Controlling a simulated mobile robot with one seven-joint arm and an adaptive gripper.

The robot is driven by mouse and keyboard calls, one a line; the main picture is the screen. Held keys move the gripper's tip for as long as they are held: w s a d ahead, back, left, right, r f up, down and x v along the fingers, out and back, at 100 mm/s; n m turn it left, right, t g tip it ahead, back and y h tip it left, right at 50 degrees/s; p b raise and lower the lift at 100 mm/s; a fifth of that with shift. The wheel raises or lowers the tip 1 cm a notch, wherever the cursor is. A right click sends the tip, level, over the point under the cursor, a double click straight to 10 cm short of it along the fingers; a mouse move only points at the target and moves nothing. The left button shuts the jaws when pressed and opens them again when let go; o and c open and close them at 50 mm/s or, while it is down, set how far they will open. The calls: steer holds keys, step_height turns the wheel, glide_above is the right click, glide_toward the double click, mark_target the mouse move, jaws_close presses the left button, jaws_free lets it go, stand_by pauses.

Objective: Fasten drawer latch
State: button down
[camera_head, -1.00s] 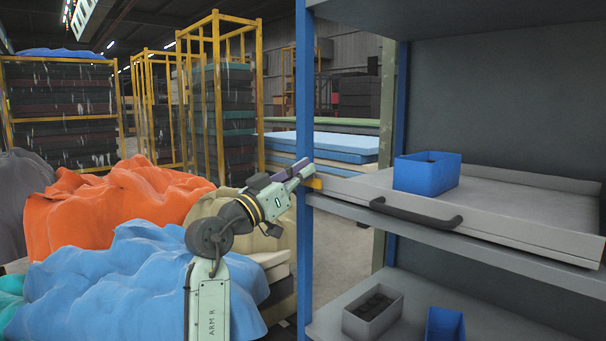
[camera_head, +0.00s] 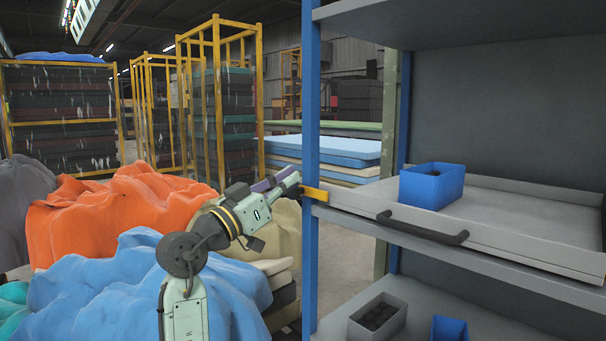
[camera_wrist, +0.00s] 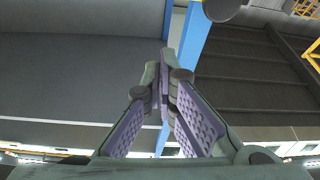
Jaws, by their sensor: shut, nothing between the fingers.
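The yellow-orange drawer latch (camera_head: 316,194) lies across the blue post at the drawer's left end, roughly level. The grey drawer (camera_head: 530,252) has a dark bar handle (camera_head: 420,229) on its front and a blue bin on its tray. My gripper (camera_head: 297,183) is shut and empty, reaching from the left to the post, with its tip by the latch's left end. I cannot tell whether they touch. In the wrist view my gripper's fingertips (camera_wrist: 162,75) are together, with a blue post (camera_wrist: 194,35) just beyond; the latch is not discernible there.
The blue bin (camera_head: 432,185) stands on the drawer tray. A grey bin (camera_head: 377,320) and another blue bin (camera_head: 449,329) sit on the lower shelf. Blue (camera_head: 140,285) and orange (camera_head: 120,215) draped heaps lie left, around my arm. The shelf above the drawer is empty where seen.

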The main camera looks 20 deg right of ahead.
steer(key=shift+v, duration=1.7)
